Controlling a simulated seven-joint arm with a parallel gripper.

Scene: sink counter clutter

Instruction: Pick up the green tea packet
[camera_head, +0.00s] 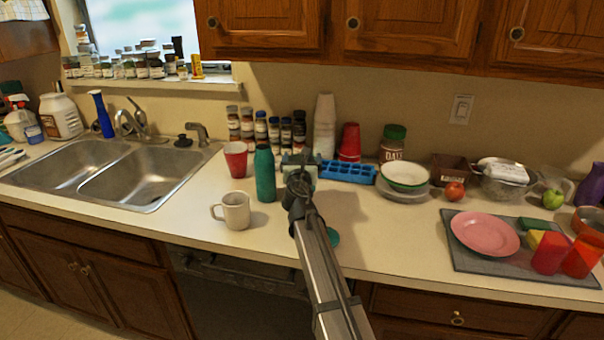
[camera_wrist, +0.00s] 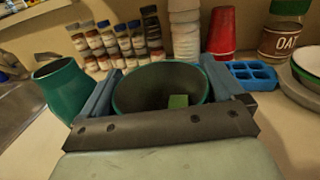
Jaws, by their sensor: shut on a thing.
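My gripper (camera_head: 300,160) is over the counter, just right of the teal bottle (camera_head: 265,174). In the wrist view its two blue fingers (camera_wrist: 160,82) sit against opposite sides of a round, dark green, open-topped container (camera_wrist: 128,108), and it is shut on this container. A small flat green piece (camera_wrist: 179,101) shows inside the container; it may be the green tea packet, but no label can be read. The container's lower part is hidden by my gripper. The teal bottle also stands at left in the wrist view (camera_wrist: 62,92).
A white mug (camera_head: 236,211) and a red cup (camera_head: 236,158) stand to the left. Spice jars (camera_head: 272,130), stacked cups (camera_head: 324,125) and a blue ice tray (camera_head: 347,172) are behind. A teal object (camera_head: 333,237) is partly hidden by my arm.

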